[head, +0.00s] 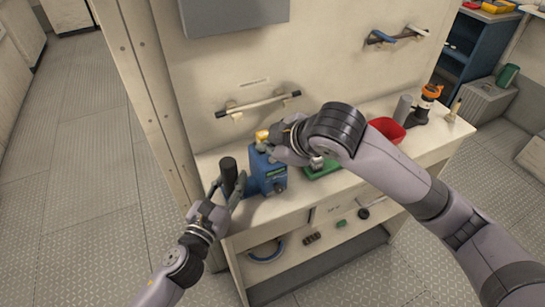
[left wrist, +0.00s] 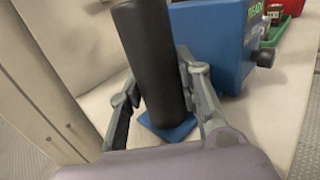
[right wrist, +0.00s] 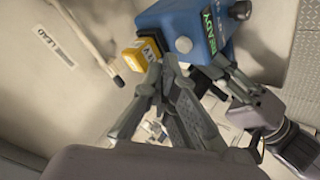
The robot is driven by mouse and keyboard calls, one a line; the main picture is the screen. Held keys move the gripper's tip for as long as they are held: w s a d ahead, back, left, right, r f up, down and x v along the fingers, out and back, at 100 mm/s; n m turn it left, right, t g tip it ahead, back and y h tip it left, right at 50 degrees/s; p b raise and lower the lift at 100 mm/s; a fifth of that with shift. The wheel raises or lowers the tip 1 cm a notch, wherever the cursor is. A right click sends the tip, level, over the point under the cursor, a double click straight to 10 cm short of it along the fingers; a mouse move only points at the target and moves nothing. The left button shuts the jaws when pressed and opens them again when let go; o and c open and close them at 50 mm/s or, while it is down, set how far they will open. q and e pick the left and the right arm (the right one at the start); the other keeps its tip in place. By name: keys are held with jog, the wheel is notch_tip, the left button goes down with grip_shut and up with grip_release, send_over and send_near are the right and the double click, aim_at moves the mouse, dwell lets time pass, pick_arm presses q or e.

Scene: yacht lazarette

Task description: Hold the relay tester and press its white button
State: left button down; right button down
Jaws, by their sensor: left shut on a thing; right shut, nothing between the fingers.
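The relay tester (head: 270,180) is a blue box with a green READY label, standing on the pale counter. Its black upright handle (head: 229,172) rises at its left; the handle's small blue foot shows in the left wrist view. My left gripper (left wrist: 160,85) is shut around this handle. The white button (right wrist: 184,44) is on the box's blue face in the right wrist view. My right gripper (right wrist: 160,65) is shut and empty, its fingertips just below the button in that view; I cannot tell whether they touch the box. A yellow block (right wrist: 140,55) is beside the fingertips.
A red bin (head: 386,129), a grey cylinder (head: 402,108) and an orange-topped device (head: 428,95) stand farther right. A wall handle (head: 258,103) is behind. The counter's left edge is close.

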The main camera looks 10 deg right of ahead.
aim_at(270, 161)
jog(key=shift+f, duration=0.15)
dwell(0.5)
jog(key=shift+f, duration=0.3)
jog(key=shift+f, duration=0.4)
dwell(0.7)
jog(key=shift+r, duration=0.85)
jog(key=shift+r, duration=2.5)
